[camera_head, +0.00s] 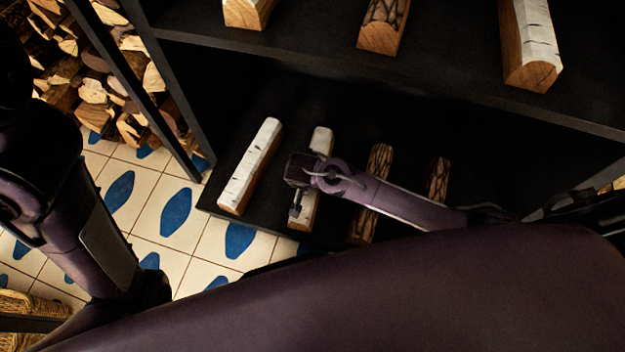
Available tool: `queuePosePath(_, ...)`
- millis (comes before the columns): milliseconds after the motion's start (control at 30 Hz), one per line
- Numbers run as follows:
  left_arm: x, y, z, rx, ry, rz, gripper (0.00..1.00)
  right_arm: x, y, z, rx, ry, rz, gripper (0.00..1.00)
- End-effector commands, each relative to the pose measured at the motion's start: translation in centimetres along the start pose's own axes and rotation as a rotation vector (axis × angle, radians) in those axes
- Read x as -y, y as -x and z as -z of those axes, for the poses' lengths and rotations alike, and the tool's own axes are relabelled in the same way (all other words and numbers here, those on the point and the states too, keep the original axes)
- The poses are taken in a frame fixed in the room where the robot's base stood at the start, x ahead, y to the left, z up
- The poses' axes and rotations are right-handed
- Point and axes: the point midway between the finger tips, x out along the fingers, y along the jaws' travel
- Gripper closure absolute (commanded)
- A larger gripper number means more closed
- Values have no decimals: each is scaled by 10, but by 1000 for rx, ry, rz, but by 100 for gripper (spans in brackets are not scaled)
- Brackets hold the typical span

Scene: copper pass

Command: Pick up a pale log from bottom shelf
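On the bottom shelf (228,195) lie two pale, white-barked logs and two dark-barked logs, side by side. One pale log (250,165) is at the left end, fully visible. The second pale log (321,140) is just right of it, partly hidden behind my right gripper. The dark logs (380,160) (437,178) lie further right, partly covered by my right arm. My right gripper (296,210) is over the near part of the second pale log. Its finger gap and any contact with the log are unclear. My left arm is at the left; its gripper is not visible.
An upper shelf (300,55) holds two pale logs (533,45) (246,12) and a dark one (384,25). A black upright post (140,90) stands left of the shelves. Stacked firewood (90,70) is behind it.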

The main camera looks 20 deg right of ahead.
Motion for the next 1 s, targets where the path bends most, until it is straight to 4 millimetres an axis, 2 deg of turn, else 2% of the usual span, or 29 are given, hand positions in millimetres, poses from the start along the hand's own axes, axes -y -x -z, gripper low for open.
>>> queuePosePath(600, 2, -4, 1, -4, -5, 2, 64, 0, -4, -1, 1, 0, 0, 15)
queuePosePath(1000, 2, -3, 2, -4, -5, 2, 64, 0, -5, -1, 1, 0, 0, 66)
